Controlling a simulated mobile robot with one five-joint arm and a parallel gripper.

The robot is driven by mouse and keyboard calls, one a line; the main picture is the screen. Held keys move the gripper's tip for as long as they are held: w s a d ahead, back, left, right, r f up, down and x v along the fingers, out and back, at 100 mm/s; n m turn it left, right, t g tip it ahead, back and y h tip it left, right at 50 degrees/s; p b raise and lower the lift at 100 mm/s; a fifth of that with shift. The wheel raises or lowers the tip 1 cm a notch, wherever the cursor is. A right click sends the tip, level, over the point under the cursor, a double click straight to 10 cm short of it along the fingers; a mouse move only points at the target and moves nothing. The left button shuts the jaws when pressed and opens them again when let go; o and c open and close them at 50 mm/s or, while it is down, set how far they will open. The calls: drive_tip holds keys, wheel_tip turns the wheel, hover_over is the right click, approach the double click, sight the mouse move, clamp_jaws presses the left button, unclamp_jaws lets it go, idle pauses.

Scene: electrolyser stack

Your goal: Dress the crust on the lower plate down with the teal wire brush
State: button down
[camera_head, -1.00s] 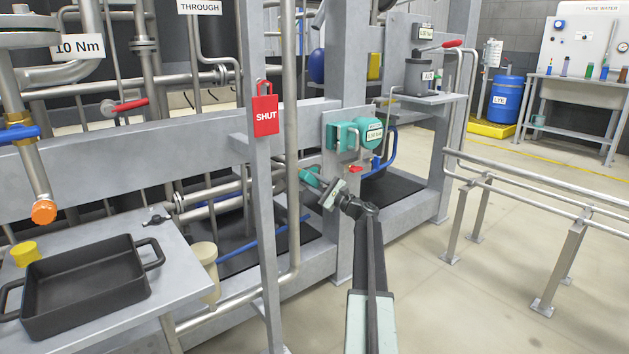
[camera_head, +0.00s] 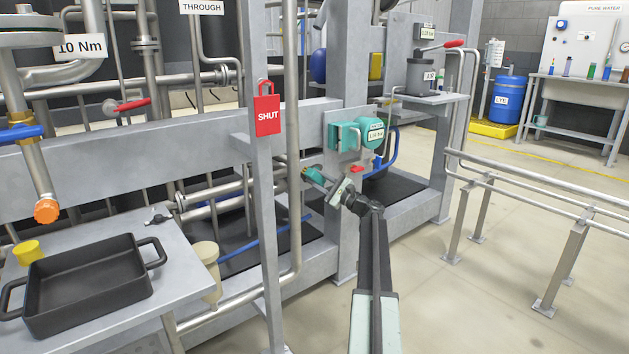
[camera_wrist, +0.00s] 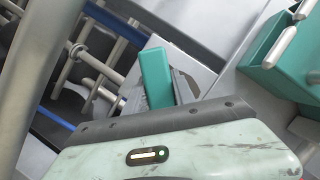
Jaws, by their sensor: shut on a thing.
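My gripper (camera_head: 330,189) is at the end of my outstretched arm, in front of the frame's post. It is shut on a teal block-like piece, the wire brush (camera_head: 314,176), which points up and left. In the wrist view the brush (camera_wrist: 155,77) stands up from between the jaws, tilted slightly. Its bristles do not show clearly. I cannot make out the crust or tell which surface is the lower plate. I cannot tell whether the brush touches anything.
A teal housing with a round gauge (camera_head: 372,134) is on the post just above my gripper. A black tray (camera_head: 90,285) is on the left bench. Rails (camera_head: 540,188) stand right, with open floor between.

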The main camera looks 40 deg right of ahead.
sight(320, 169)
drive_tip(key=shift+w+d, duration=0.1)
drive_tip(key=shift+s+d, duration=0.15)
drive_tip(key=shift+d, duration=0.6)
drive_tip(key=shift+s+d, duration=0.1)
drive_tip(key=shift+d, duration=0.6)
drive_tip(key=shift+w+d, duration=0.1)
drive_tip(key=shift+d, duration=1.4)
drive_tip(key=shift+a, duration=0.1)
drive_tip(key=shift+a, duration=1.45)
